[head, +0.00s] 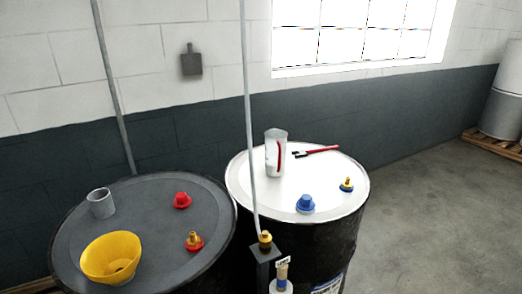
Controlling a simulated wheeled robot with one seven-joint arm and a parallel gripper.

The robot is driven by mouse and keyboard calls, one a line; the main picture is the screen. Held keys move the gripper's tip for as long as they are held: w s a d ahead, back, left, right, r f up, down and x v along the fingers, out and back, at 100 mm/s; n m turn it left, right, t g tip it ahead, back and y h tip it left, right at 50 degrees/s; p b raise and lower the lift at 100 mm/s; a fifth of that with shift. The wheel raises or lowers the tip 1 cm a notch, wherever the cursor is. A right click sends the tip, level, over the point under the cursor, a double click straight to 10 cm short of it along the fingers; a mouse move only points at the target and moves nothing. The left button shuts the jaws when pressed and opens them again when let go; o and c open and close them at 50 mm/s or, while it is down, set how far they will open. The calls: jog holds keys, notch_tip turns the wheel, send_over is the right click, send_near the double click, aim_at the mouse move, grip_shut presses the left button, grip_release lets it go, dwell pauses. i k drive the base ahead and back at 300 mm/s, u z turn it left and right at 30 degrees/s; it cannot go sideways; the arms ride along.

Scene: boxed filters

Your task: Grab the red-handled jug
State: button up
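The jug (271,160) is a tall, pale grey-white vessel standing upright on the white top of the right drum (325,195). A narrow red strip, apparently its handle, shows on its right side. A red, brush-like tool with a dark end (318,151) lies just to the right of the jug; I cannot tell whether they touch. My gripper is not in view.
A blue cap (305,204) and a yellow-and-blue fitting (346,185) sit on the right drum's front. The left drum (150,215) holds a yellow funnel (97,258), grey cup (101,203) and red fittings. A thin pole (248,110) rises between the drums.

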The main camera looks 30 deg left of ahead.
aim_at(276, 156)
jog(key=u, duration=0.95)
jog(key=i, duration=0.85)
jog(key=u, duration=0.95)
